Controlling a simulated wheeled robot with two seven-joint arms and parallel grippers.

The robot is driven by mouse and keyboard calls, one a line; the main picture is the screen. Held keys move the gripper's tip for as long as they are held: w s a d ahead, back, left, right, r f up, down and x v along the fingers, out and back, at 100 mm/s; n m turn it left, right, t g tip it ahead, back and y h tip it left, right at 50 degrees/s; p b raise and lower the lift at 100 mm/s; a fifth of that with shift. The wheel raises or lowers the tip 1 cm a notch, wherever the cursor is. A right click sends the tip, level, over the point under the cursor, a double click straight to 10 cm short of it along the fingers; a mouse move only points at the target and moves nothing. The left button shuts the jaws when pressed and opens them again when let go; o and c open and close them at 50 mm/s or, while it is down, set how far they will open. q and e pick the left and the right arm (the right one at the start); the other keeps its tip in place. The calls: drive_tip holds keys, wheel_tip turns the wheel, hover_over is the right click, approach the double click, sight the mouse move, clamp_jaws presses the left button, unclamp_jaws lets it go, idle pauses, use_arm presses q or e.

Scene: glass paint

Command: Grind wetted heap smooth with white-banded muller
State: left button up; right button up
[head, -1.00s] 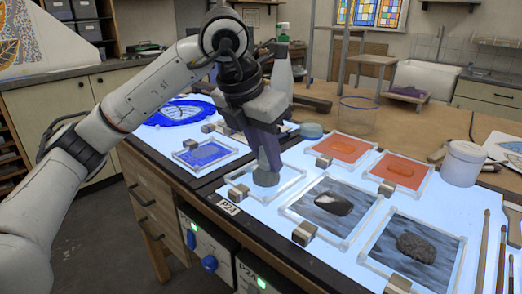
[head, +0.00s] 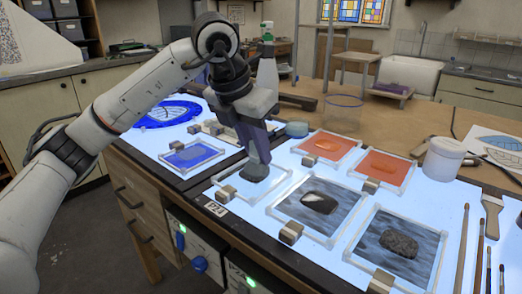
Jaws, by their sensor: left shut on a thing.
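My left gripper (head: 258,152) points down over the lit bench and is shut on a grey muller (head: 254,171). The muller is upright at a pale framed slab (head: 283,177); I cannot tell whether it touches the surface. No white band can be made out on it, as the fingers cover its upper part. A dark heap with a pale patch (head: 320,203) lies on a grey streaked slab to the right. A rougher dark heap (head: 400,243) lies on another grey slab nearer the right front. My right gripper is not in view.
Two orange slabs (head: 331,146) lie behind the grey ones, and a blue slab (head: 191,154) lies left. Small blocks sit at the slab frames. A white tub (head: 442,160), a clear container (head: 343,113) and several brushes (head: 462,248) stand or lie around the right and back.

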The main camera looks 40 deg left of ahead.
sight(249, 166)
use_arm(q)
drive_tip(key=shift+a, duration=0.6)
drive_tip(key=shift+s+a+f+b, duration=0.2)
drive_tip(key=shift+s+a+b, duration=0.15)
drive_tip(key=shift+s+a, duration=0.2)
drive_tip(key=shift+s+d, duration=0.5)
drive_tip(key=shift+s, duration=0.35)
drive_tip(key=shift+d+r, duration=0.15)
drive_tip(key=shift+d, duration=1)
drive_tip(key=shift+w+d+p, duration=0.55)
drive_tip(key=shift+w, duration=0.05)
wheel_tip(249, 166, up, 5)
drive_tip(key=p, duration=0.4)
